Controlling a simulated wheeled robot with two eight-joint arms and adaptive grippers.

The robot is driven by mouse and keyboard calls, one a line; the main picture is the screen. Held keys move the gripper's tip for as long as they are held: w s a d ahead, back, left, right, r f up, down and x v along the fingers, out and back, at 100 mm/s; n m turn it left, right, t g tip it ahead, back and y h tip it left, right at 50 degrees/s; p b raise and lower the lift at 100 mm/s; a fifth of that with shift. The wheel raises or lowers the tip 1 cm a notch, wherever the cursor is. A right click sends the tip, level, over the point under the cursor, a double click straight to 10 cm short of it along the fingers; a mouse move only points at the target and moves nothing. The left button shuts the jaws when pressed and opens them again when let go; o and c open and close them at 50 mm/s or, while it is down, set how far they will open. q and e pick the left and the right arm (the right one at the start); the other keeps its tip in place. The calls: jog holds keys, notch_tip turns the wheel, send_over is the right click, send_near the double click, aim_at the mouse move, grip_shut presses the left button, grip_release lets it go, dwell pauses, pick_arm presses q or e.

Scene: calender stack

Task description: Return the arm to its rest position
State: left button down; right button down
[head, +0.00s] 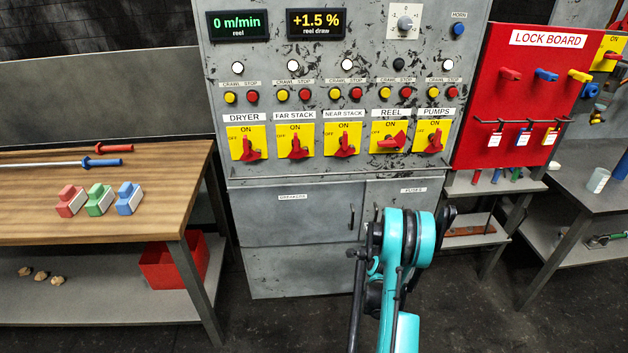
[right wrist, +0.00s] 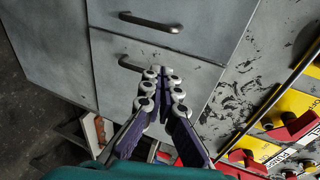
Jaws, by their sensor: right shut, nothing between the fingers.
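My right arm (head: 396,250) rises teal and black from the bottom of the head view, in front of the grey control cabinet's (head: 290,270) lower doors. My right gripper (right wrist: 160,74) is shut and empty in the right wrist view, its purple fingers together at the tips. It points toward the cabinet doors and their dark handles; I cannot tell the exact gap. In the head view the arm hides most of the gripper. My left gripper is not in view.
Red rotary switches on yellow plates line the cabinet; the reel switch (head: 392,140) sits at a different angle from its neighbours. A wooden bench (head: 60,225) with coloured blocks stands left. A red lock board (head: 480,90) and grey table (head: 590,190) stand right. Dark floor is in front.

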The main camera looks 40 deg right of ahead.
jog(key=w+a+r+n+y, duration=0.25)
jog(key=a+r+n, duration=0.45)
jog(key=a, duration=0.6)
jog(key=w+a+r+n+y, duration=0.2)
jog(key=a+r+n+y, duration=0.25)
jog(key=a+r, duration=0.7)
jog(key=s+a+r+n+g+y, duration=0.1)
jog(key=s+a+n, duration=0.35)
jog(key=a, duration=0.35)
jog(key=s+a+n+g, duration=0.1)
jog(key=s+a+n, duration=0.3)
jog(key=a, duration=0.5)
jog(key=s+a+f+n+g+y, duration=0.1)
jog(key=s+a+n, duration=0.4)
jog(key=s, duration=0.9)
jog(key=a+g, duration=0.1)
jog(key=a, duration=0.1)
jog(key=shift+a+f+n, duration=0.3)
jog(key=shift+a+f, duration=0.05)
jog(key=shift+f, duration=0.05)
